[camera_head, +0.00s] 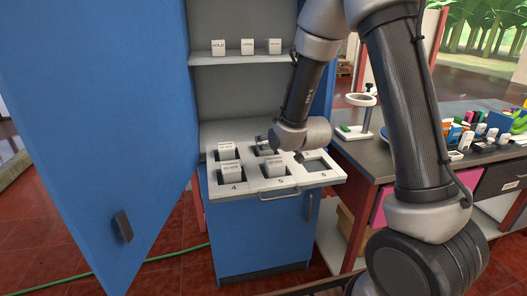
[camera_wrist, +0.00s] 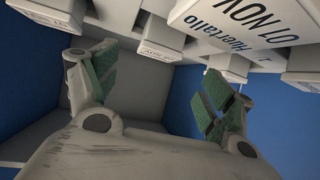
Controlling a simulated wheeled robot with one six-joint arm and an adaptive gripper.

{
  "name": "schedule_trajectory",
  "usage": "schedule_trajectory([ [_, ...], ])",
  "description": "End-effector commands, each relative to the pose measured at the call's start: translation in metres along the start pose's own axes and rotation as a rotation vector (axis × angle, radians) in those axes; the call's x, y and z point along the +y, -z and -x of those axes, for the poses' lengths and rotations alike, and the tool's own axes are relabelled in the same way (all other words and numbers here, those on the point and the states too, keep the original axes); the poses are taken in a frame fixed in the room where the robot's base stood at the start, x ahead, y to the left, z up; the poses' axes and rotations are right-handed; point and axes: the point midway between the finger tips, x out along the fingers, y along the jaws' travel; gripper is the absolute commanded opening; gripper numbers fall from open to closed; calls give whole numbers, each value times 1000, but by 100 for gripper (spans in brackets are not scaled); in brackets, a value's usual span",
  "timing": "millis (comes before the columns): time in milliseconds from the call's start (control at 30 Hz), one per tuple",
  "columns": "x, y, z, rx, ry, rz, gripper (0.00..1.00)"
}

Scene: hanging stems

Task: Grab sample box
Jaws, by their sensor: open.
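White sample boxes stand in the numbered slots of the pulled-out tray (camera_head: 292,186): a front box at slot 4 (camera_head: 231,167), a front box at slot 5 (camera_head: 275,164) and a back-left box (camera_head: 225,149). Slot 6 (camera_head: 317,167) looks empty. My gripper (camera_head: 264,141) is over the back middle of the tray, its tips partly hidden. In the wrist view my gripper (camera_wrist: 160,72) is open, green pads apart, with nothing visible between them. A large box labelled "01 NOV" and "I. Huertallo" (camera_wrist: 240,22) is close, above and right of the fingers.
A shelf (camera_head: 238,60) above the tray holds 3 small labelled boxes. The open blue cabinet door (camera_head: 95,120) stands at the left. A dark bench (camera_head: 375,150) with a ring stand (camera_head: 361,100) and colourful items is at the right.

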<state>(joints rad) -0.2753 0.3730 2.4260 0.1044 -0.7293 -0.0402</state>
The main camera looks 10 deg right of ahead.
Motion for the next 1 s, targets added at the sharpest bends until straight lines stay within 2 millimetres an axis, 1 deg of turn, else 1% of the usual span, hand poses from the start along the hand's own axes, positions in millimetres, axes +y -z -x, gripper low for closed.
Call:
schedule_trajectory([
  [267,2,-1,-34,0,0,0,82],
  [400,5,0,-57,0,-1,-1,82],
  [500,5,0,-69,0,0,-1,82],
  [600,5,0,-74,0,0,-1,82],
  [800,4,0,-74,0,0,0,82],
  [967,4,0,-74,0,0,0,53],
  [1000,4,0,-74,0,0,0,46],
])
